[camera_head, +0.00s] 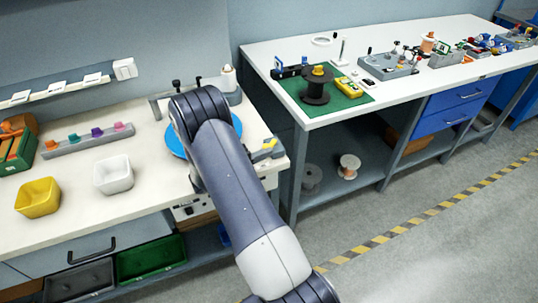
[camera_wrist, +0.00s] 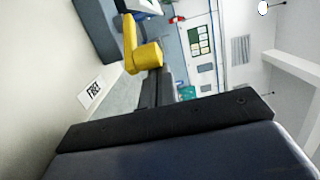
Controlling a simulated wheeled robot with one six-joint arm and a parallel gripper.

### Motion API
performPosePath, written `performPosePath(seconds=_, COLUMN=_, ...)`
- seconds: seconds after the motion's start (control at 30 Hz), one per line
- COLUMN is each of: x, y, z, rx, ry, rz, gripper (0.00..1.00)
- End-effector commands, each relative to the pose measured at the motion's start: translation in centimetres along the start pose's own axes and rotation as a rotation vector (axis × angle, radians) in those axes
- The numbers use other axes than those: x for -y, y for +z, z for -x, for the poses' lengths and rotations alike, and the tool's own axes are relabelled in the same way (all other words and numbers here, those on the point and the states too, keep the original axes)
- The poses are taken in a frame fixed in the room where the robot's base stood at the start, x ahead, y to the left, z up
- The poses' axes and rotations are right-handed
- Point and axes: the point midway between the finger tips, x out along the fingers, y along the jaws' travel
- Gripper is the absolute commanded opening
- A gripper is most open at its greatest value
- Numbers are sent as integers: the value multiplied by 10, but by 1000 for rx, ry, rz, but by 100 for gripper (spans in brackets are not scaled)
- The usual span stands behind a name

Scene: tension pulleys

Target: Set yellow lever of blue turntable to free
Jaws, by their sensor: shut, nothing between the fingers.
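The blue turntable (camera_head: 174,143) lies on the left bench, largely hidden behind my arm. A small yellow lever (camera_head: 270,143) on a grey block shows at the bench's right edge. In the wrist view, a yellow lever (camera_wrist: 142,52) with a rounded end stands close up. A white label (camera_wrist: 93,92) reading "FREE" lies to its lower left. My gripper (camera_wrist: 158,78) is shut and empty, its fingertips right by the lever's rounded end; I cannot tell whether they touch. In the head view my gripper is hidden behind my arm.
A white bin (camera_head: 113,175) and a yellow bin (camera_head: 38,198) stand on the bench to the left. A spool holder (camera_head: 227,84) stands behind the turntable. A second bench (camera_head: 300,55) at the right carries a green mat (camera_head: 352,99) and several devices.

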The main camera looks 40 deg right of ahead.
Motion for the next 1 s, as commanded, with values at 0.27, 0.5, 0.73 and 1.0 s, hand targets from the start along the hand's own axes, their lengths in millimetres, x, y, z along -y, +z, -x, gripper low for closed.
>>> performPosePath(seconds=0.27, x=0, y=8, z=6, rx=6, ry=0, rz=0, gripper=0)
performPosePath(seconds=0.5, x=0, y=10, z=6, rx=7, ry=0, rz=1, gripper=0)
performPosePath(seconds=0.73, x=0, y=10, z=6, rx=7, ry=-1, rz=1, gripper=0)
performPosePath(seconds=1.0, x=1, y=2, z=8, rx=7, ry=0, rz=4, gripper=0)
